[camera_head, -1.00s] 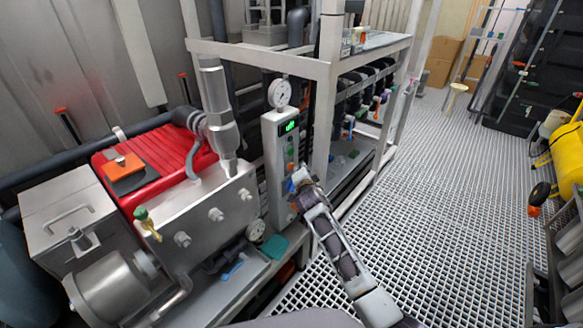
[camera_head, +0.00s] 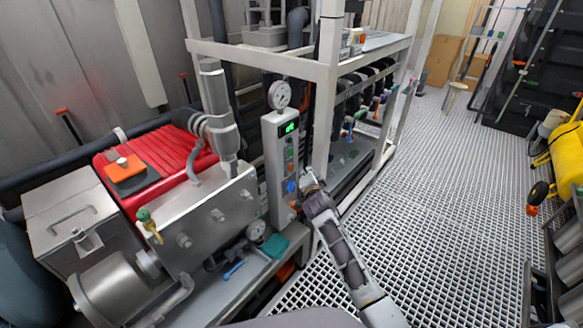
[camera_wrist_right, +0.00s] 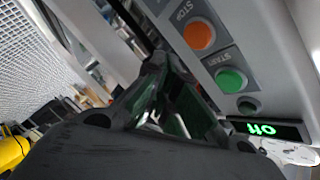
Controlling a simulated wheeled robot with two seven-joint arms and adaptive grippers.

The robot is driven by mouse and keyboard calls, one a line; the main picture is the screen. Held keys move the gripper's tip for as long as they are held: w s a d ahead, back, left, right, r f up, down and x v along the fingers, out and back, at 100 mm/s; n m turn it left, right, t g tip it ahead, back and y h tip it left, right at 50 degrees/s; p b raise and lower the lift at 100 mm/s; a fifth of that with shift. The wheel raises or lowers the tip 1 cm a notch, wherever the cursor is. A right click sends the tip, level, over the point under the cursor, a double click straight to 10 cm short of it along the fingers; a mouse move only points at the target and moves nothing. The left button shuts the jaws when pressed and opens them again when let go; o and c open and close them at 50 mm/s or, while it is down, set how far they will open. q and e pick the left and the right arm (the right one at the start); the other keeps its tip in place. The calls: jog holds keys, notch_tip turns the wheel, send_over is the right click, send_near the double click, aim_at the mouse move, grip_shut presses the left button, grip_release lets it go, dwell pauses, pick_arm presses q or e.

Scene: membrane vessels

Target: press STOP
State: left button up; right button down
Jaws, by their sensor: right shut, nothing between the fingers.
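The orange STOP button (camera_wrist_right: 199,36) shows on the grey control panel in the right wrist view, with its label beside it. The green START button (camera_wrist_right: 231,80) is below it, toward the display. In the head view the narrow upright panel (camera_head: 272,180) stands at the frame's post, and a small orange button (camera_head: 290,168) shows on it. My right gripper (camera_head: 308,184) is shut and empty, just right of the panel's lower half. In the right wrist view its fingertips (camera_wrist_right: 165,80) lie left of STOP, apart from it in the picture. My left gripper is not in view.
The panel also has a lit green display (camera_head: 288,128), a blue knob (camera_head: 291,186) and a gauge (camera_head: 279,95) above it. A white frame post (camera_head: 323,120) stands close on the right. A red motor cover (camera_head: 165,150) is at left. Grating floor (camera_head: 450,200) at right is open.

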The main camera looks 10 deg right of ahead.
jog(key=shift+s+d+p, duration=0.5)
jog(key=shift+s+d, duration=0.25)
jog(key=shift+s, duration=0.2)
dwell(0.3)
